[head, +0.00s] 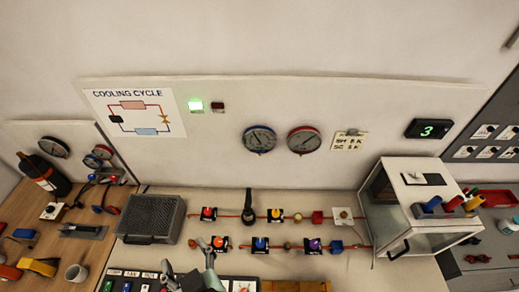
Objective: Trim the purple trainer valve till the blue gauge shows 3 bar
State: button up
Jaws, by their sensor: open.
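The purple trainer valve (314,245) sits in the lower row of the bench piping, right of centre. The blue-rimmed gauge (259,139) is on the back panel above the piping. Its needle and scale are too small to read. My gripper (187,262) shows at the bottom edge, left of the valve and well apart from it. Its grey fingers are spread and nothing shows between them. The rest of it is cut off by the frame.
A red-rimmed gauge (304,140) hangs beside the blue one. Other coloured valves and a black upright handle (248,208) crowd the piping. A grey finned box (151,218) stands left, a glass-sided cabinet (407,207) right.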

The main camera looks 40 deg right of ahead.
dwell(0.7)
notch_tip(320, 180, down, 42)
jog(key=b, duration=4.2)
